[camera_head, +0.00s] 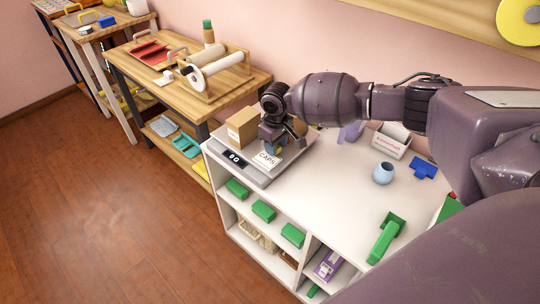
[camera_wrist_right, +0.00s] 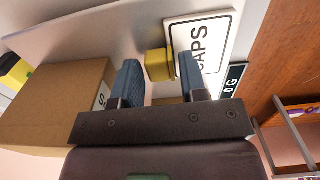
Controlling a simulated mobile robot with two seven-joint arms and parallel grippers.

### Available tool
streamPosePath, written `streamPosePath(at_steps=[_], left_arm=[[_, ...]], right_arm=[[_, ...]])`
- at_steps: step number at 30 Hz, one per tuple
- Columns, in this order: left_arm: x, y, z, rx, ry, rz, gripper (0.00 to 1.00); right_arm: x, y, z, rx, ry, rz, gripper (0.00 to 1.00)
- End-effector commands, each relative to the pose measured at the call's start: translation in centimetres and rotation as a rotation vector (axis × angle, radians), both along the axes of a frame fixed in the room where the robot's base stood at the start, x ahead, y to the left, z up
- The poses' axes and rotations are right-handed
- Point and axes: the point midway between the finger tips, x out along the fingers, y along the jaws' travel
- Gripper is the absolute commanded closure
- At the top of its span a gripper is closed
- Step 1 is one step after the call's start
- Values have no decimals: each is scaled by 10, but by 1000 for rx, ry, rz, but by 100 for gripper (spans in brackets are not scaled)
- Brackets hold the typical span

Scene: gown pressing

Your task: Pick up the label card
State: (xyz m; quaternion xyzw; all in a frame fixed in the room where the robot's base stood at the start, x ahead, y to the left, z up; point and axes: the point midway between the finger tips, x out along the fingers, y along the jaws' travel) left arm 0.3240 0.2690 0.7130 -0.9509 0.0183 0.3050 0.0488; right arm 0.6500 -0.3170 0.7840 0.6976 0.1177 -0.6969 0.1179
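The label card (camera_head: 267,160) is white with the word "CAPS". It is on the front part of the scale (camera_head: 222,153), and in the right wrist view the card (camera_wrist_right: 213,32) has a yellow block (camera_wrist_right: 155,64) at its edge. My right gripper (camera_head: 277,146) is over the scale, right at the card, and partly hides the yellow block in the head view. In the wrist view its two blue fingers (camera_wrist_right: 159,66) are apart, with the yellow block showing between their tips. I cannot tell whether they touch it. My left gripper is not in view.
A cardboard box (camera_head: 243,127) stands on the scale beside the gripper; it fills the left of the wrist view (camera_wrist_right: 52,105). A pale blue vase (camera_head: 383,173), a white bin (camera_head: 391,142) and a green object (camera_head: 385,238) stand on the white counter (camera_head: 335,195). Its middle is clear.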

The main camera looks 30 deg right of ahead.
Motion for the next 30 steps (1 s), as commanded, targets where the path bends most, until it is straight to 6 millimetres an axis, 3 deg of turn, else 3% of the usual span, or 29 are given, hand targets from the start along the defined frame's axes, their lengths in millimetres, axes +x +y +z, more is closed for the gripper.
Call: streamPosePath(at_steps=[1, 6, 7, 17, 30], left_arm=[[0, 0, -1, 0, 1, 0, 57], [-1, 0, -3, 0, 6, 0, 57], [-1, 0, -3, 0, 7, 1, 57], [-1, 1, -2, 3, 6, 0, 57], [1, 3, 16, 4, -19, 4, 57]], right_arm=[[0, 0, 0, 0, 0, 0, 69], [0, 0, 0, 0, 1, 0, 95], [0, 0, 0, 0, 1, 0, 96], [0, 0, 11, -1, -1, 0, 96], [0, 0, 86, 0, -4, 0, 96]])
